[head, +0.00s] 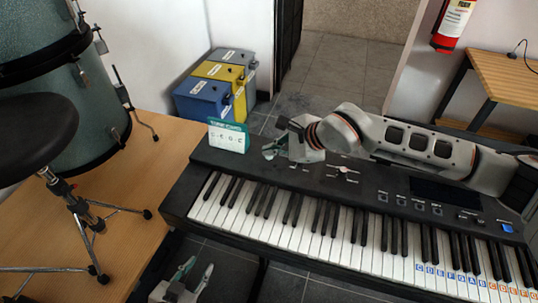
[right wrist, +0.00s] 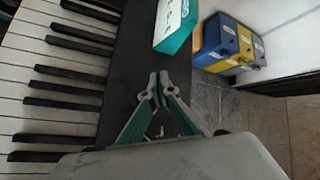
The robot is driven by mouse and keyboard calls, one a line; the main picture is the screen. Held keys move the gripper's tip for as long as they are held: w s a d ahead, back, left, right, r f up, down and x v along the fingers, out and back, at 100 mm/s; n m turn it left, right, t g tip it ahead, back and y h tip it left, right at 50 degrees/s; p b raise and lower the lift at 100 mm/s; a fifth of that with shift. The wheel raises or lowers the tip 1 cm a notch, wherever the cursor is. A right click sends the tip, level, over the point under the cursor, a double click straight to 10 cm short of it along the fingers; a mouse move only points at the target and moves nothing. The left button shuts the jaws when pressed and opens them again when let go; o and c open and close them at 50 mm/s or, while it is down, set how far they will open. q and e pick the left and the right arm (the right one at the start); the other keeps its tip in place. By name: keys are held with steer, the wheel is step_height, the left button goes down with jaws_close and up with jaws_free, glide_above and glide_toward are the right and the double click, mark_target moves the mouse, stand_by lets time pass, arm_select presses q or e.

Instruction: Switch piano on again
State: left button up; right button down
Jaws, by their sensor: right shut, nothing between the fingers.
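The black electric piano (head: 330,190) lies across the middle of the head view, its keys facing me. A small blue patch (head: 507,228) shows at the right end of its panel; I cannot tell whether it is the power switch or whether it is lit. The dark display (head: 445,192) looks blank. My right gripper (head: 270,151) is over the left end of the panel, beside the green-and-white card. In the right wrist view its fingertips (right wrist: 159,88) meet, with nothing between them. My left gripper (head: 195,272) is open and empty, low in front of the keys.
The card (head: 228,136) stands on the piano's back left corner; it also shows in the right wrist view (right wrist: 176,24). Blue and yellow boxes (head: 215,85) stand behind. A drum (head: 75,90) and a black stool (head: 42,130) are at the left, a wooden table (head: 510,80) at the right.

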mark_target(271, 158)
steer(key=shift+f, duration=0.15)
stand_by(0.4)
steer(key=shift+r, duration=0.6)
steer(key=shift+r+p, duration=1.45)
steer(key=shift+r, duration=1.6)
steer(key=shift+f, duration=0.1)
